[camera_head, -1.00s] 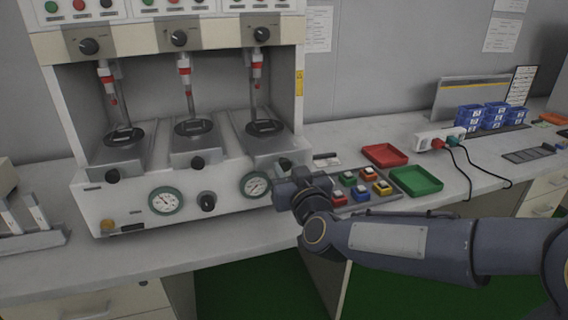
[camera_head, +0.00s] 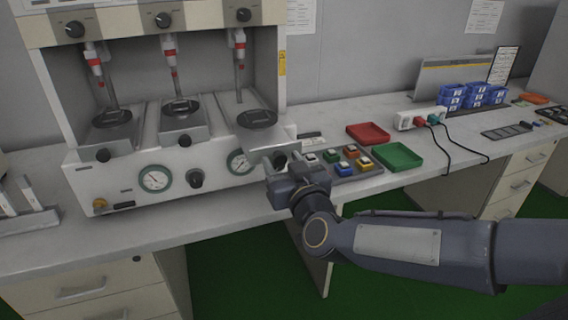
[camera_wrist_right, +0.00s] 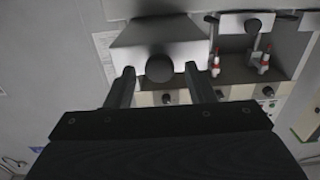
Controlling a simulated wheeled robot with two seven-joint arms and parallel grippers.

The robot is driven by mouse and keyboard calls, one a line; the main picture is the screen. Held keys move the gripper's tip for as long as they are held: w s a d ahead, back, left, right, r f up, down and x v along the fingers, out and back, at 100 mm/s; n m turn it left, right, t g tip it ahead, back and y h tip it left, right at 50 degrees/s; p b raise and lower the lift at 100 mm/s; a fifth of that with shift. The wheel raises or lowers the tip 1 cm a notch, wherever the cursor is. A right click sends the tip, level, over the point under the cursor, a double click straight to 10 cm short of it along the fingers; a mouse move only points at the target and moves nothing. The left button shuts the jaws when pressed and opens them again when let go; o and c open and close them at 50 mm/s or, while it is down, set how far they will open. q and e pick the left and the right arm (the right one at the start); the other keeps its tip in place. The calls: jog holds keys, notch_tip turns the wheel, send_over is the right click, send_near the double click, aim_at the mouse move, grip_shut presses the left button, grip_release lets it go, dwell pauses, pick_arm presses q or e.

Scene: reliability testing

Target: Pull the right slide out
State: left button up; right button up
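The right slide (camera_head: 270,136) is a grey metal plate on the right bay of the white machine (camera_head: 123,185). Its front sticks out farther than the left slide (camera_head: 108,138) and the middle slide (camera_head: 180,134). Its black knob (camera_head: 280,158) points toward me. My right gripper (camera_head: 277,174) is just in front of and below that knob. In the right wrist view my right gripper (camera_wrist_right: 160,82) has its fingers apart, one on each side of the knob (camera_wrist_right: 160,68), with a visible gap on both sides. My left gripper is out of view.
Right of the gripper are a panel of coloured buttons (camera_head: 340,173), a red tray (camera_head: 368,134) and a green tray (camera_head: 398,157). A power strip (camera_head: 419,120) with cables and blue bins (camera_head: 470,97) stand farther right.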

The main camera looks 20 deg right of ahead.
jog(key=shift+s, duration=0.1)
jog(key=s+p, duration=0.1)
jog(key=s, duration=0.6)
jog(key=shift+s, duration=0.35)
jog(key=shift+d, duration=0.1)
